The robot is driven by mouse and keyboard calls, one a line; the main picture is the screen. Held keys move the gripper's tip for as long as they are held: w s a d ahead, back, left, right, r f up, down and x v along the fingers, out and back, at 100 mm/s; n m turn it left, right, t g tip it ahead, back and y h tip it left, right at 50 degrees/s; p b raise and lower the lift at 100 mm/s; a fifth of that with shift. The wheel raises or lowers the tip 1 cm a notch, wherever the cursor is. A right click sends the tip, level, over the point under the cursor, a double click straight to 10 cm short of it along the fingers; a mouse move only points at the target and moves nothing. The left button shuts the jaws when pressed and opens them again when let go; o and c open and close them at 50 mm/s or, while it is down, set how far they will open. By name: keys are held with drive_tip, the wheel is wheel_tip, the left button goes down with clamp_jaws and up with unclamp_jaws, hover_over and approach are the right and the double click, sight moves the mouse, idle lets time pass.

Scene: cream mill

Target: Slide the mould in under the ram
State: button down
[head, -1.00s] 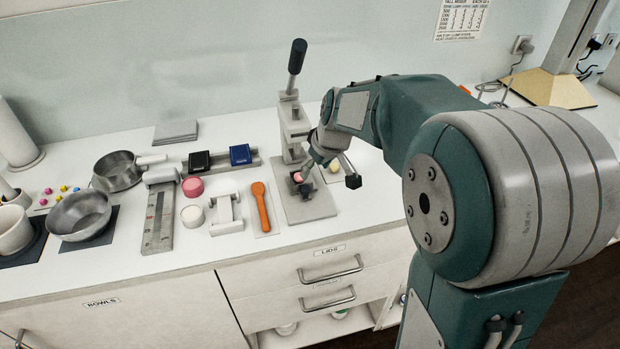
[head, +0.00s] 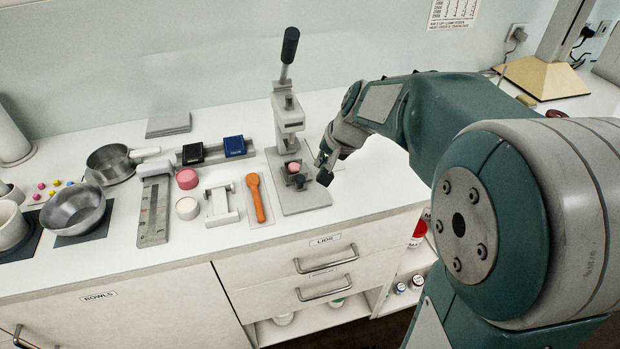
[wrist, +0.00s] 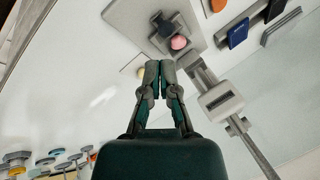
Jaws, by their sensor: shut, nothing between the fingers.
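The hand press (head: 287,112) stands upright on the counter, with its lever raised and a flat grey base plate (head: 305,203). On the plate, in front of the column, is the small dark mould (head: 298,182) with a pink piece (head: 293,167) at it. In the wrist view the mould (wrist: 163,27) and pink piece (wrist: 179,42) lie beyond my fingertips, near the press head. I cannot tell if the mould is fully under the ram. My gripper (head: 322,172) is just right of the mould; its fingers (wrist: 160,66) are together, empty and apart from the mould.
Left of the press are an orange spoon (head: 256,197), a white stand (head: 221,204), a pink tub (head: 187,178) and a white tub (head: 187,208). A grey ruled bar (head: 154,212) and metal bowls (head: 74,211) are further left. A pale item (wrist: 135,69) lies beside the plate.

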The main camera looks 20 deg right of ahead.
drive_tip(key=s+m, duration=0.1)
drive_tip(key=m, duration=0.5)
drive_tip(key=m+t, duration=0.2)
drive_tip(key=m, duration=1.6)
approach(303, 185)
drive_tip(key=shift+y, duration=0.4)
drive_tip(key=f, duration=0.4)
drive_tip(key=shift+s+d+f, duration=0.15)
drive_tip(key=shift+d+f, duration=0.05)
drive_tip(key=shift+w+a+f, duration=0.1)
drive_tip(key=shift+w+a, duration=0.15)
drive_tip(key=shift+w, duration=0.35)
drive_tip(key=shift+w+a, duration=0.3)
drive_tip(key=shift+w, duration=0.25)
drive_tip(key=shift+w+a, duration=0.25)
drive_tip(key=shift+w, duration=0.3)
